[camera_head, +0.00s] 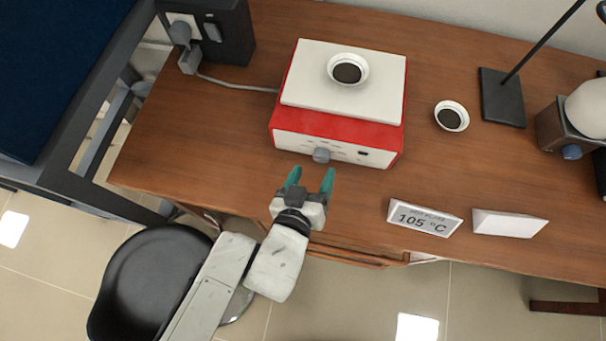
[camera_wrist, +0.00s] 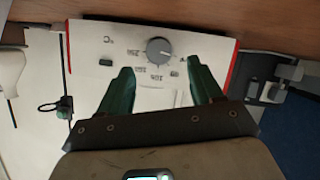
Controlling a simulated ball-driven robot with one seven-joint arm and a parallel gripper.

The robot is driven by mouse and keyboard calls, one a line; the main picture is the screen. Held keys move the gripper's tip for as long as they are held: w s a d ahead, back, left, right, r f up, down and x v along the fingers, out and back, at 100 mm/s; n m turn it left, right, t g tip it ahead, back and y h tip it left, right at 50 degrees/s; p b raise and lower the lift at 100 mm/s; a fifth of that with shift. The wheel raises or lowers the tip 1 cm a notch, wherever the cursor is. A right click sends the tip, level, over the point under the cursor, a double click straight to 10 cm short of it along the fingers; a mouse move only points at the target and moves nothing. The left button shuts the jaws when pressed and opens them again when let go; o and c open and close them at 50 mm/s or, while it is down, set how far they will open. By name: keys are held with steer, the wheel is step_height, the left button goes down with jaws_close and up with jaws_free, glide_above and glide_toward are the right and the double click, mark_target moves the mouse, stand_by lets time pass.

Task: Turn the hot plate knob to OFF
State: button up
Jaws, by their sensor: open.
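The hot plate (camera_head: 388,145) is a red box with a white top, standing on the wooden table. Its grey round knob (camera_head: 321,155) is on the white front panel. In the wrist view the knob (camera_wrist: 160,50) shows above and between my fingers, with printed numbers around its dial; I cannot tell which mark it points to. My gripper (camera_head: 311,176) is open and empty, in front of the panel and just short of the knob. Its teal fingers (camera_wrist: 158,80) do not appear to touch the knob. A white dish (camera_head: 332,68) with dark contents sits on the plate top.
A second dish (camera_head: 452,116) stands to the right of the hot plate. A display reading 105 °C (camera_head: 424,218) and a blank white block (camera_head: 508,223) stand near the front edge. A stand base (camera_head: 502,97) is farther right. A black socket box (camera_head: 228,30) is at back left, with a cable.

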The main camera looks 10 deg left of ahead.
steer(key=p+v, duration=0.4)
steer(key=v, duration=0.1)
steer(key=shift+s+r, duration=0.2)
steer(key=shift+s, duration=0.1)
steer(key=shift+s+a+p, duration=0.1)
steer(key=shift+s+p, duration=0.05)
steer(key=shift+p, duration=0.15)
